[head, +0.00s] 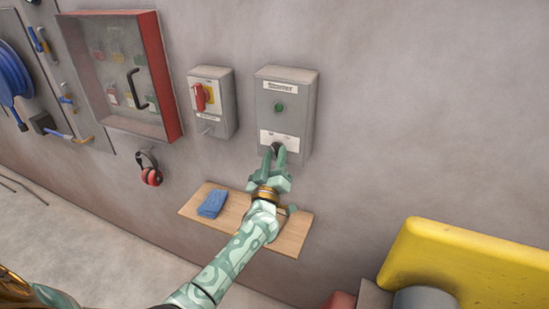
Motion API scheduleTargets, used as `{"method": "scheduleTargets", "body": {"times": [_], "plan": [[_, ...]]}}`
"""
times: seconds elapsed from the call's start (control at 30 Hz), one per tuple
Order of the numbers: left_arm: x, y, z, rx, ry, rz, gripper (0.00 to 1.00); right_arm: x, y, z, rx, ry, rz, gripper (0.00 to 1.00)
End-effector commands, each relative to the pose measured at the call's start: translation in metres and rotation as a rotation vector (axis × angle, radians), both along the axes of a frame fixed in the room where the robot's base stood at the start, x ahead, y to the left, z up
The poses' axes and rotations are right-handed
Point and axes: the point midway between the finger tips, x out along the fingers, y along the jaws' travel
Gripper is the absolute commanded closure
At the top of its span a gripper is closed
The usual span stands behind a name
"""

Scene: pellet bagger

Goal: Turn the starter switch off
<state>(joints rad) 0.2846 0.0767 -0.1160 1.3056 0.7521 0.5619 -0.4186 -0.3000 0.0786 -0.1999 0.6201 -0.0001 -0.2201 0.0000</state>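The starter box (292,109) is a grey box on the wall with a white label at its top and a green button or lamp (280,107) in its middle. A dark rotary switch (277,148) sits low on its front under a white label plate. My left gripper (274,153) is at this switch, with one finger on each side of it. The fingers look slightly apart, and whether they press on the knob is too small to tell. The switch's position is mostly hidden by the fingers. My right gripper is not in view.
A grey box with a red rotary handle (200,97) hangs left of the starter box. A red-framed cabinet (163,80) and red ear muffs (151,176) are further left. Below is a wooden shelf (290,238) with a blue sponge (212,204). A yellow object (470,265) stands lower right.

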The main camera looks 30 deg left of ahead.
Motion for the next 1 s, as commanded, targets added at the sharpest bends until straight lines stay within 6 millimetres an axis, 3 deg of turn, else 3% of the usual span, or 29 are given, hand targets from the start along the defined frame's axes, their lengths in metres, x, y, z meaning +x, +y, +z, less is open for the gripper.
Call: {"method": "scheduleTargets", "body": {"times": [0.37,0.47,0.8,1.0], "plan": [[-0.008,-0.002,-0.004,0.001,0.002,-0.001,0.66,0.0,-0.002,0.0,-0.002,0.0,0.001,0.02],[-0.024,-0.007,-0.01,0.0,0.003,0.0,0.66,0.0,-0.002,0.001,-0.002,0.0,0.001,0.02],[-0.108,-0.029,-0.041,0.0,0.004,0.0,0.66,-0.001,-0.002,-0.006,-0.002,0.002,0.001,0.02],[-0.139,-0.038,-0.051,0.001,0.002,-0.001,0.66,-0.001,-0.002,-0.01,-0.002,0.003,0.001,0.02]]}}
